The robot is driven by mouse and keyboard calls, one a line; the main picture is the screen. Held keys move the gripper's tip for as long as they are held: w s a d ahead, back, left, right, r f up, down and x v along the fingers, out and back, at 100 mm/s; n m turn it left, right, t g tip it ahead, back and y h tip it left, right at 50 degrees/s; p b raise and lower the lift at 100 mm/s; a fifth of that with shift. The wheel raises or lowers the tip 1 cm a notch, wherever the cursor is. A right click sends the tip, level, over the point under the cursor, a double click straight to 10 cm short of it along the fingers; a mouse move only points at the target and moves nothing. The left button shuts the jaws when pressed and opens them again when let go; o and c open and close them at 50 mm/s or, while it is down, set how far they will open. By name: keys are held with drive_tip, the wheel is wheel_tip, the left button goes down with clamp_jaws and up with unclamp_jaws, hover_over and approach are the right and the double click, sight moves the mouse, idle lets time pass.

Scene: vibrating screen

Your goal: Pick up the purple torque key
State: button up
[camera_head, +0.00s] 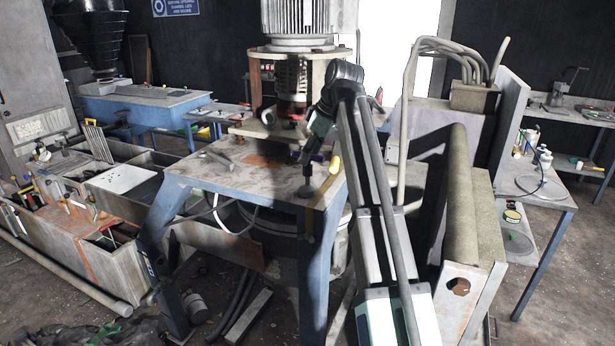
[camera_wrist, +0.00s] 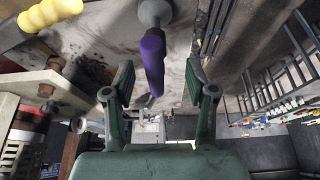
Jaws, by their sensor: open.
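The purple torque key (camera_wrist: 153,62) shows in the wrist view. In the head view, a small bit of purple (camera_head: 317,158) shows at the blue-legged table's top, partly hidden by my gripper. My gripper (camera_wrist: 159,75) has its green fingers apart, one on each side of the key, with visible gaps. In the head view my gripper (camera_head: 307,155) points down over the table. I cannot tell whether either finger touches the key.
A yellow-handled tool (camera_head: 334,163) lies just right of the key; its yellow handle also shows in the wrist view (camera_wrist: 50,13). The worn table (camera_head: 215,176) carries a large motor assembly (camera_head: 297,85) behind my gripper. A tool-filled box (camera_head: 90,245) stands left, and a bulky grey machine (camera_head: 470,200) stands right.

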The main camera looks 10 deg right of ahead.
sight(308, 174)
drive_tip(key=shift+w+p+x, duration=0.1)
drive_tip(key=shift+p+x, duration=0.45)
drive_tip(key=shift+x, duration=0.8)
drive_tip(key=shift+w+p+x, duration=0.15)
drive_tip(key=shift+p+x, duration=0.4)
drive_tip(key=shift+x, duration=0.85)
drive_tip(key=shift+d, duration=0.15)
clamp_jaws()
